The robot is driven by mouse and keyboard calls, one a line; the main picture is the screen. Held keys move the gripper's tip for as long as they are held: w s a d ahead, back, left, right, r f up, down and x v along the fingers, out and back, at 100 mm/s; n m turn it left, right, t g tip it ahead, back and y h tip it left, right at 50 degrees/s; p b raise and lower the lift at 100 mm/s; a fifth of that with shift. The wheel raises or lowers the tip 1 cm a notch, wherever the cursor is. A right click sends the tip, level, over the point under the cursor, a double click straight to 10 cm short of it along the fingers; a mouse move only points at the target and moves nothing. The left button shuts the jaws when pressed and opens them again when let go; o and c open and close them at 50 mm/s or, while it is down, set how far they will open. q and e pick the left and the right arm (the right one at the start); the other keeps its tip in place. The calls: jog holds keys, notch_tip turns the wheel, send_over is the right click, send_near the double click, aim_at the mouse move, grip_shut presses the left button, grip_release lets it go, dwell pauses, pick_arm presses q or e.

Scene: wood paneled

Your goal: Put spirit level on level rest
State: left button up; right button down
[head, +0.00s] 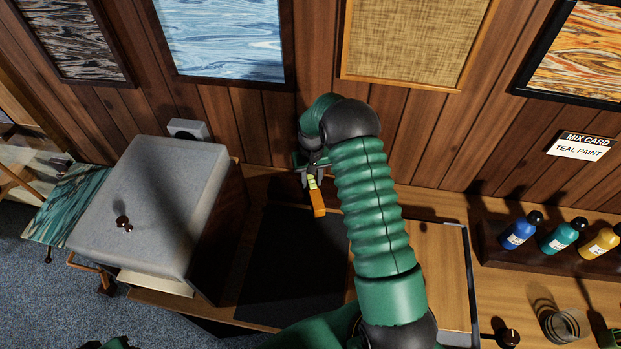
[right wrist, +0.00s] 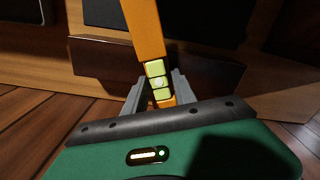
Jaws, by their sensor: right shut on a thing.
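The spirit level is an orange bar (head: 318,203) with a yellow-green vial section. My right gripper (head: 312,172) is shut on it near the vial, and the bar hangs down toward the dark mat in the head view. In the right wrist view the orange bar (right wrist: 143,28) runs up and away from between the grey fingers of the right gripper (right wrist: 158,88). A dark brown wooden ledge (right wrist: 100,58) lies behind the bar there; I cannot tell whether it is the level rest.
A black mat (head: 290,270) lies on the wooden bench. A large grey-topped block (head: 150,190) stands to its left. On the right, a rack (head: 490,250) holds blue, teal and yellow bottles, with a glass (head: 565,325) in front. The paneled wall is close behind the gripper.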

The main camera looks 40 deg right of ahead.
jog(key=shift+d, duration=0.1)
jog(key=shift+a+f, duration=0.15)
jog(key=shift+a, duration=0.05)
jog(key=c, duration=1.2)
grip_release()
jog(key=shift+o, duration=1.4)
jog(key=shift+d, duration=0.1)
jog(key=shift+o, duration=0.2)
jog(key=shift+o, duration=1.3)
